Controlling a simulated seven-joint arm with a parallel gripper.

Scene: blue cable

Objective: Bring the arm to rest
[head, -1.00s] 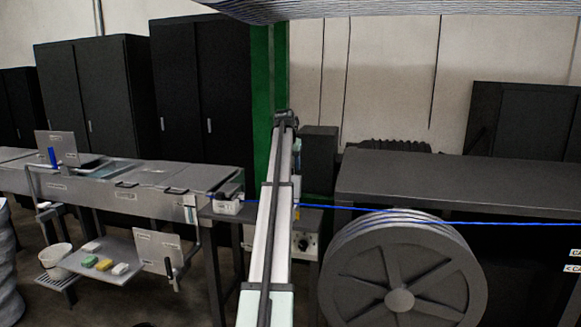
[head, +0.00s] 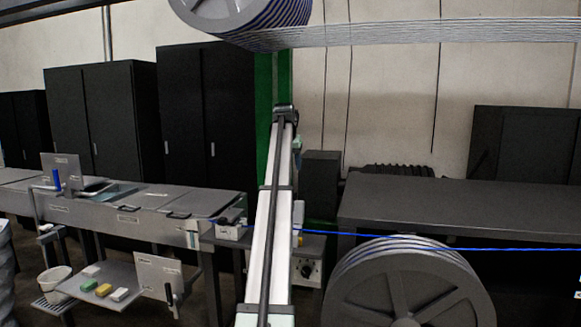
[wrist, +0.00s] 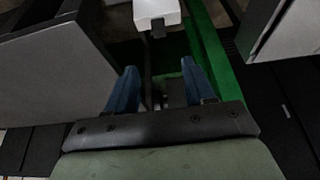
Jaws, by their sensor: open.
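My gripper (wrist: 158,80) shows in the wrist view with its two blue fingers spread apart and nothing between them. In the head view my arm stretches away from the camera up the middle of the picture, in front of the green post. The gripper's fingers cannot be made out in the head view. In the wrist view a green beam (wrist: 208,60) runs just right of the fingers, and a white box (wrist: 157,12) lies beyond them. I cannot tell how far the fingers are from either.
The blue cable (head: 450,247) runs taut to the right above a large grey reel (head: 405,290). A long metal trough (head: 130,208) stands at left, with a shelf (head: 125,308) below it. A dark bench (head: 460,205) is at right. Another reel (head: 225,12) hangs at the top.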

